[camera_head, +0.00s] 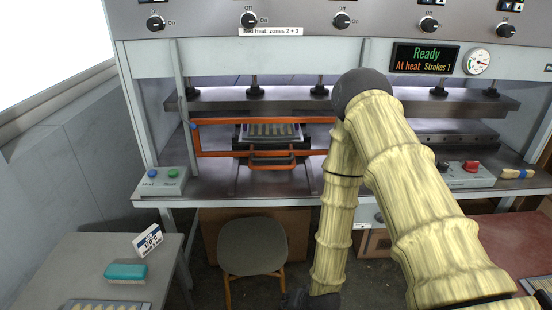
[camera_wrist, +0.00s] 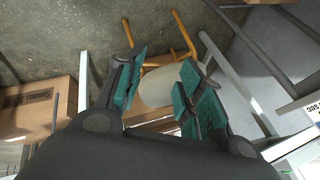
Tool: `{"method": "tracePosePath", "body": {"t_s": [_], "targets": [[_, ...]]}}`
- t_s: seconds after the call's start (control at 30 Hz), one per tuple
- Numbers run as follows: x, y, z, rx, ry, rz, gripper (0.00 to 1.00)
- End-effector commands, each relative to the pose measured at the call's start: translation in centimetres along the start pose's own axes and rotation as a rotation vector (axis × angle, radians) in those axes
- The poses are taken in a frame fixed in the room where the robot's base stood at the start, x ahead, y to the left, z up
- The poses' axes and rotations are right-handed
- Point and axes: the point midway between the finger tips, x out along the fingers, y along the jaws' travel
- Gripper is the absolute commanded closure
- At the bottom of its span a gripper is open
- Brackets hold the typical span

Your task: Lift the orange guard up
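The orange guard (camera_head: 196,139) is a rectangular frame across the front of the press opening in the head view. Its top and lower bars run to the right until my arm hides their far ends. A smaller orange handle-like loop (camera_head: 271,166) sits just below the lower bar, in front of a tray (camera_head: 270,131) with slots. My gripper (camera_wrist: 162,66) is open and empty in the wrist view, its teal finger pads apart. It hangs low, below the press table and well away from the guard. The wrist view shows no guard.
A chair (camera_head: 252,250) stands on the floor close to my gripper. The press table (camera_head: 225,187) carries a button box (camera_head: 166,181) at left and a red-button box (camera_head: 468,174) at right. A side table (camera_head: 75,265) holds a teal brush (camera_head: 125,272) and a sign (camera_head: 147,241).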

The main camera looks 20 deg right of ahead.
Motion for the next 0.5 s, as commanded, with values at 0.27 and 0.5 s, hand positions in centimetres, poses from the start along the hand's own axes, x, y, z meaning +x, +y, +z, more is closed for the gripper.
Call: {"method": "tracePosePath", "body": {"t_s": [0.27, 0.5], "targets": [[-4.8, -13.4, -22.2, 0.513, 0.3, -0.441, 0.63], [-10.9, -18.7, -33.1, 0.759, 0.381, -0.719, 0.63]]}}
